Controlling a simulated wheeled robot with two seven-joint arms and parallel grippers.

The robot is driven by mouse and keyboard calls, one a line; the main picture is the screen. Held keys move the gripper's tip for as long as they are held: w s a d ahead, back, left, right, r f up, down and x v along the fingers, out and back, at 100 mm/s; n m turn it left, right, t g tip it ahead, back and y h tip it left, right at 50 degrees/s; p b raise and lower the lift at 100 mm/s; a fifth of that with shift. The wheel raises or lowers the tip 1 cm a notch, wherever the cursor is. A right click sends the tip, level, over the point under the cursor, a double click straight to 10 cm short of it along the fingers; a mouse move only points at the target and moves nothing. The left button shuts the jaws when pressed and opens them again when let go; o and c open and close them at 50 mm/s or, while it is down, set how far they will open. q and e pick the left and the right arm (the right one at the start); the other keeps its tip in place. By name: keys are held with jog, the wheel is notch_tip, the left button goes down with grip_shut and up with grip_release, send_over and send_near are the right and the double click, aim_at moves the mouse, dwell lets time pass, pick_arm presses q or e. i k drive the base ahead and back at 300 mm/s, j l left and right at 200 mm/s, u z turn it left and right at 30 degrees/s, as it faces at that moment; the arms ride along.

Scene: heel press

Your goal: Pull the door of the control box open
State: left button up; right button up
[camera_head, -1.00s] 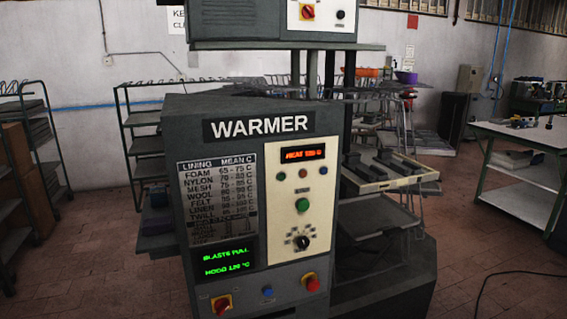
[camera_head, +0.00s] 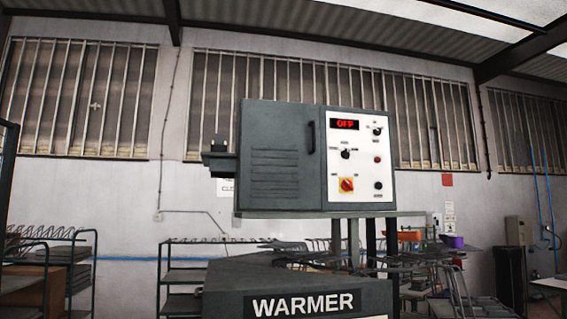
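The control box (camera_head: 290,190) is a grey cabinet raised on posts above the warmer. Its louvred door (camera_head: 278,155) is on the left part of the front and looks shut. A dark vertical handle (camera_head: 311,137) is near the door's right edge. To the right is a white panel (camera_head: 358,185) with a red display, knobs, buttons and a red-and-yellow switch. Neither of my grippers shows in this view.
The warmer (camera_head: 240,290) stands below the box. A grey bracket-like part (camera_head: 217,158) sticks out at the box's left side. Wire racks (camera_head: 185,265) stand behind on the left, and shelving with an orange bin (camera_head: 410,236) and a purple bowl (camera_head: 453,241) behind on the right.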

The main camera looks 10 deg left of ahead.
aim_at(280, 155)
jog(key=i+l+u, duration=0.2)
jog(key=i+l, duration=0.25)
jog(key=i+l+u, duration=0.25)
jog(key=l, duration=0.25)
jog(key=i+l+u, duration=0.2)
jog(key=i+l, duration=0.25)
jog(key=l, duration=0.1)
